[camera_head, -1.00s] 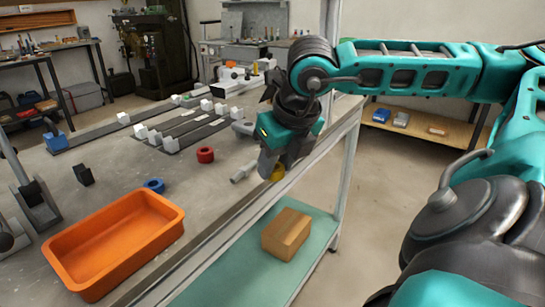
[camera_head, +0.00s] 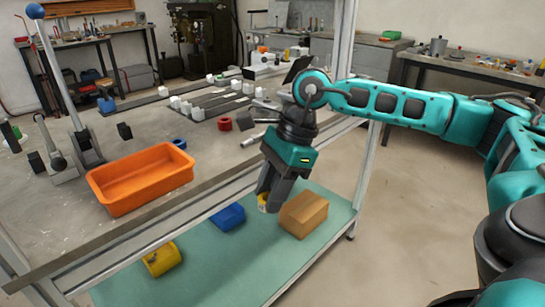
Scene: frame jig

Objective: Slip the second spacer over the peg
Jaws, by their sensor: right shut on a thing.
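My right gripper (camera_head: 270,190) points down just outside the front edge of the bench, with the lower shelf behind it in the picture. It is shut on a small yellow spacer (camera_head: 263,202), mostly hidden by the fingers. A red ring-shaped spacer (camera_head: 224,123) and a blue one (camera_head: 179,143) lie apart on the bench top (camera_head: 150,130). A short silver rod (camera_head: 253,139) lies near the bench edge, left of my right gripper's wrist. I cannot tell which part is the peg. My left gripper is out of view.
An orange tray (camera_head: 140,207) stands at the bench's front edge. Left of it is a lever (camera_head: 60,80) with a blue knob. Behind are dark rails with white blocks (camera_head: 197,114). The lower shelf holds a cardboard box (camera_head: 303,214), a blue bin (camera_head: 228,216) and a yellow bin (camera_head: 162,259).

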